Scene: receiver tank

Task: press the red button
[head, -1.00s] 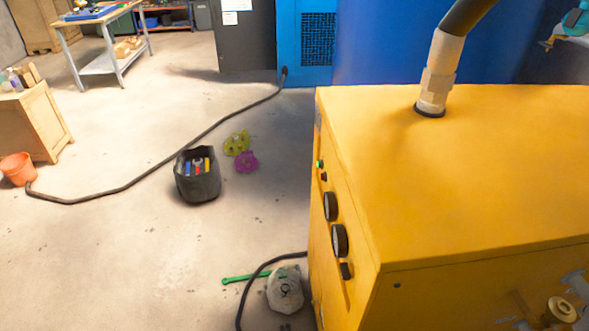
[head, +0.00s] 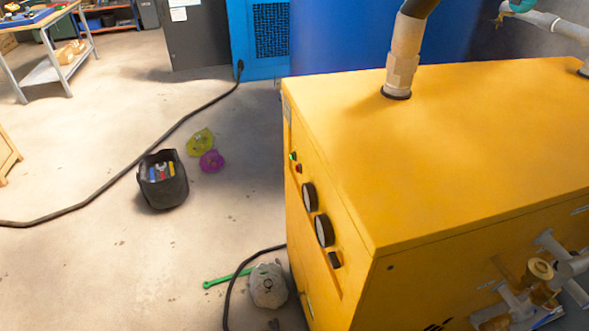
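The red button (head: 299,169) is a small spot on the left side panel of the yellow machine (head: 450,150), near its far upper end. A small green button (head: 293,156) sits just above it. Two round dark gauges (head: 324,230) and a black switch (head: 335,260) follow along the same panel towards the near corner. The panel is seen at a steep angle. Neither of my grippers shows in the head view.
A black tool bag (head: 162,180) and yellow and purple items (head: 211,161) lie on the floor to the left. A black hose (head: 110,185) crosses the floor. A green wrench (head: 228,277) and a grey object (head: 268,287) lie by the machine's near left side.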

